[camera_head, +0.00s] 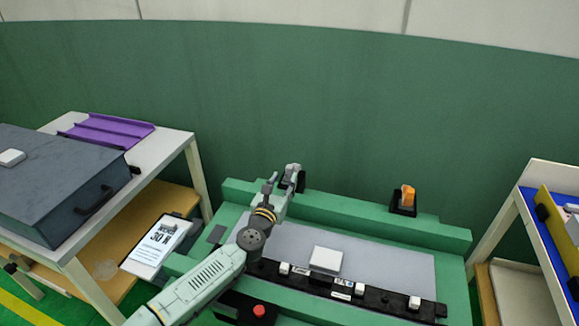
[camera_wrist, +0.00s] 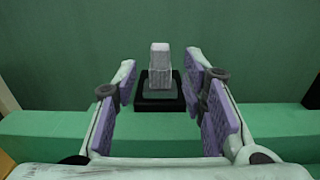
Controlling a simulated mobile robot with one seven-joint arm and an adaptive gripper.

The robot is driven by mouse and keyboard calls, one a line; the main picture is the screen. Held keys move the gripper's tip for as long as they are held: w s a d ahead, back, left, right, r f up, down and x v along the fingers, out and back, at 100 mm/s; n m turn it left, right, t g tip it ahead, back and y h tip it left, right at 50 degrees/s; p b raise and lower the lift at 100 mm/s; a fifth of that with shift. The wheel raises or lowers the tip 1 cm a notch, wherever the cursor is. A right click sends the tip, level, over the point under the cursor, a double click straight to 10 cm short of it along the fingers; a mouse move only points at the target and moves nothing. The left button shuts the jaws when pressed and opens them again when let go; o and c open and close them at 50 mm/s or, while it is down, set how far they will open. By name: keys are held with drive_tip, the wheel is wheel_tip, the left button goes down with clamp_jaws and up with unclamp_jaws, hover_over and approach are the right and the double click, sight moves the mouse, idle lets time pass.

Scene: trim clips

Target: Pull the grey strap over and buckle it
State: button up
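A grey block-like piece (camera_wrist: 160,64), which looks like the end of the grey strap, stands upright in a black holder (camera_wrist: 160,100) on the green back ledge. In the wrist view it is ahead of my gripper (camera_wrist: 168,88), centred between the two purple-padded fingers. The fingers are open and apart from it. In the head view my gripper (camera_head: 282,180) is at the back ledge, beside the black holder (camera_head: 298,182), and partly hides the grey piece. I cannot make out a buckle for certain. A black rail (camera_head: 340,289) with several small white blocks runs along the bench front.
An orange piece (camera_head: 408,195) stands in a second black holder (camera_head: 402,209) further right on the ledge. A white block (camera_head: 326,260) sits on the grey panel (camera_head: 395,265). A red button (camera_head: 259,310) is at the front. Side tables flank the green bench.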

sight(288, 172)
drive_tip(key=x, duration=0.6)
drive_tip(key=shift+w+p, duration=0.1)
drive_tip(key=shift+p, duration=0.3)
drive_tip(key=shift+c, duration=0.2)
clamp_jaws()
